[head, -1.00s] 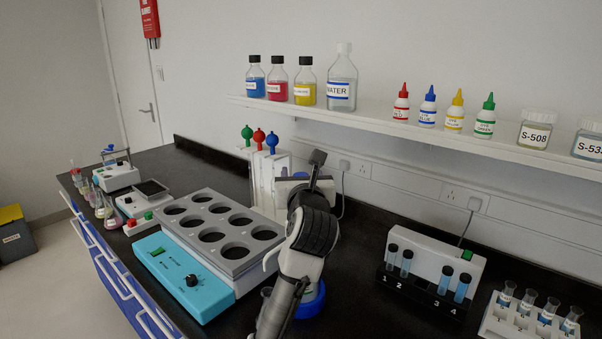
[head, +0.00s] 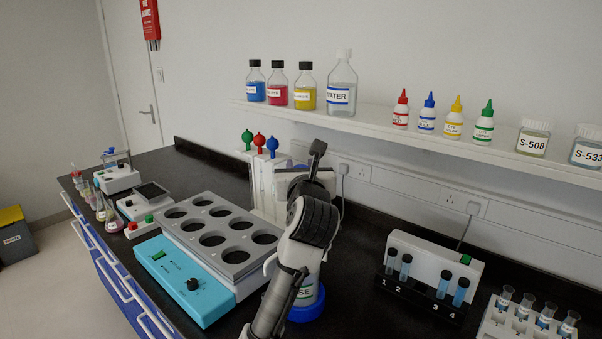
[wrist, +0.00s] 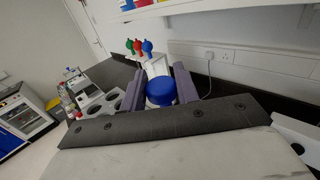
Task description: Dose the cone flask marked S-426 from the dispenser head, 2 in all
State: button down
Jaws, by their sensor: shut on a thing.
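My gripper (wrist: 158,82) has its two purple-grey fingers on either side of a round blue piece (wrist: 160,92), and it is shut on it. The blue piece seems to be the dispenser head, but its lower part is hidden. In the head view my gripper is largely hidden behind my wrist. A bottle (head: 307,291) with a blue foot stands below my wrist, its label partly covered and ending in "SE". Cone flasks (head: 113,217) stand at the bench's left edge; their marks are too small to read, so I cannot tell which is S-426.
A turquoise-fronted block (head: 182,281) with several round wells stands left of my arm. A tube holder (head: 432,262) and a white rack (head: 517,318) stand to the right. A shelf (head: 385,124) with bottles runs above. Dark bench between arm and tube holder is clear.

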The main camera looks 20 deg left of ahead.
jog(key=c, duration=1.1)
grip_release()
jog(key=b+v, duration=0.4)
jog(key=v, duration=1)
